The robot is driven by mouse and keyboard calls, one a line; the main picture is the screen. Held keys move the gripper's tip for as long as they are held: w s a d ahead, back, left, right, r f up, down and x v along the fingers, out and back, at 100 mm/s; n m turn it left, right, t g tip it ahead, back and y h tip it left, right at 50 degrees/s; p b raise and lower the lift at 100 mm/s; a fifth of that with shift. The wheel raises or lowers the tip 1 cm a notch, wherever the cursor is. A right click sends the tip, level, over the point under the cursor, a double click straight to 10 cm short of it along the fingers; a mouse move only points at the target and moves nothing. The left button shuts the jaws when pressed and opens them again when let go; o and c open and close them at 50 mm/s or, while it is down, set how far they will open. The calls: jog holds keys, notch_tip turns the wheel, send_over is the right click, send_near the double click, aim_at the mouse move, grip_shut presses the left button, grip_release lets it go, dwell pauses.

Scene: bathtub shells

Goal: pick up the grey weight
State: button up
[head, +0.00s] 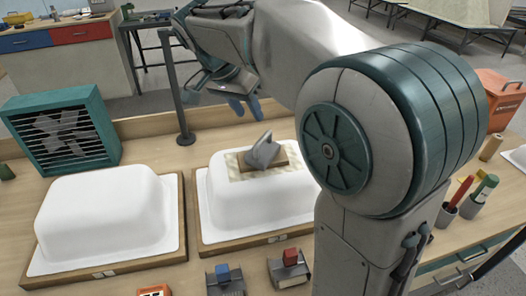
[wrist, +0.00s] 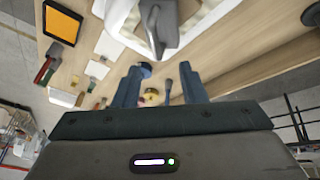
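The grey weight (head: 263,151), with a raised handle-like top, sits on a brown wooden block (head: 270,163). The block lies on a pale woven patch on top of the right white tub shell (head: 240,200). My gripper (head: 243,108) hangs above and behind the weight, apart from it, with its blue fingers pointing down. In the wrist view my gripper (wrist: 161,73) has its two fingers spread, with nothing held between them. The weight (wrist: 166,24) shows there at the top edge, beyond the fingertips and partly cut off.
A second white shell (head: 105,215) stands on a wooden base at left. A teal box fan (head: 62,130) is behind it, and a dark post (head: 176,90) stands behind the shells. Two small clamp-like tools (head: 289,268) lie in front. Pen cups (head: 472,207) are at right.

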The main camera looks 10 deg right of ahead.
aim_at(263, 136)
jog(key=x, duration=0.5)
jog(key=shift+s+x, duration=0.2)
jog(key=shift+x, duration=1.2)
jog(key=shift+s+x, duration=0.2)
jog(key=shift+x, duration=1.2)
jog(key=shift+d, duration=0.1)
grip_shut()
jog(key=shift+r, duration=0.15)
